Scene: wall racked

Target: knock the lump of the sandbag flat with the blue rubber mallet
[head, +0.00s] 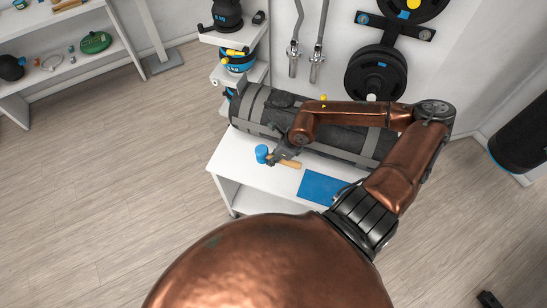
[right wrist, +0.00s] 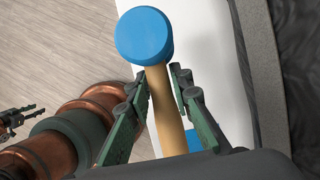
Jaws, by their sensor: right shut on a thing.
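The sandbag (head: 265,108) is a long dark roll with grey bands, lying along the back of a white bench. My right arm crosses in front of it and hides part of it; I cannot make out the lump. My right gripper (head: 284,157) is shut on the wooden handle of the blue rubber mallet (head: 261,153), in front of the bag. In the right wrist view the mallet's round blue head (right wrist: 144,37) is beyond the fingertips (right wrist: 154,82). A small pronged part at that view's left edge looks like my left gripper (right wrist: 20,118); its opening is unclear.
The white bench (head: 228,160) has a blue mat (head: 322,187) at its front. A shelf stand (head: 238,60) with weights stands behind its left end. Weight plates (head: 375,73) hang on the wall. A dark cylinder (head: 525,135) is at the right. The floor at left is clear.

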